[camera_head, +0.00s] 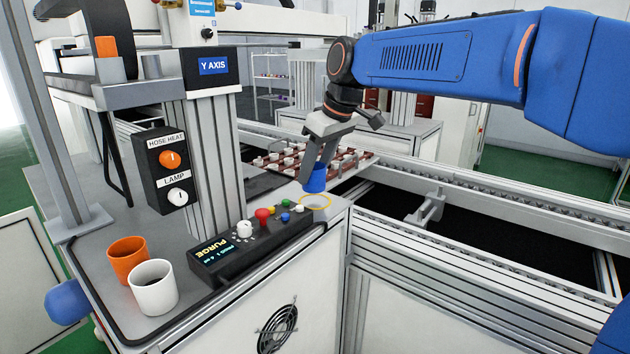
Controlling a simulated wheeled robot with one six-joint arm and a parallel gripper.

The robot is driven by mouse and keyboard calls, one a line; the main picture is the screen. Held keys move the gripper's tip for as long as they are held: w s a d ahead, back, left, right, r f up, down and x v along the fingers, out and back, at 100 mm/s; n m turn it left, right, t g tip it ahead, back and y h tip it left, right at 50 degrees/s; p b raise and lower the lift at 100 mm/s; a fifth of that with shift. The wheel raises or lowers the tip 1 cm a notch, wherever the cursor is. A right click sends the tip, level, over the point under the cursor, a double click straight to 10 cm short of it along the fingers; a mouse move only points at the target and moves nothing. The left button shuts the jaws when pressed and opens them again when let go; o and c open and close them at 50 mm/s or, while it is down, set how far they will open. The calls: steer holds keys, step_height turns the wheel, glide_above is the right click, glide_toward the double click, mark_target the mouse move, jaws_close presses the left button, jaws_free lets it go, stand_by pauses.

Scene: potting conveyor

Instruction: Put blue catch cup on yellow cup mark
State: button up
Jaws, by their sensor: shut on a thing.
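The blue catch cup (315,184) is held between the fingers of my gripper (319,165), which is shut on it. The cup looks nearly upright. The yellow cup mark (315,202) is a ring on the light table top near its right corner. The cup is just above or at the back of the ring in the picture. I cannot tell whether its base touches the surface. The near part of the ring shows bare, and the far part is hidden behind the cup.
The black purge panel (222,253) with coloured buttons stands left of the mark. An orange cup (127,259) and a white cup (153,287) stand at the front left. A board tray (345,168) lies behind the blue cup. The conveyor rail (480,237) runs to the right.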

mark_target(315, 181)
steer(key=shift+f, duration=1.55)
steer(key=shift+f, duration=0.1)
steer(key=o, duration=1.1)
steer(key=shift+c, duration=0.2)
steer(key=v, duration=1.1)
steer(key=s+d+f+m, duration=0.35)
steer(key=s+d, duration=0.25)
steer(key=d, duration=0.4)
steer(key=s+d+f+m+t+h, duration=0.1)
steer(key=s+d+f+m, duration=0.2)
steer(key=s+d+f, duration=0.5)
steer(key=s+d+f+m+t+h, duration=0.1)
steer(key=s+d+f+m, duration=0.3)
steer(key=s+d+f, duration=0.4)
steer(key=s+f+h, duration=0.1)
steer(key=s+f, duration=0.4)
steer(key=f, duration=0.2)
steer(key=shift+s+d+h, duration=0.2)
steer(key=shift+s+h, duration=0.1)
steer(key=shift+s, duration=0.05)
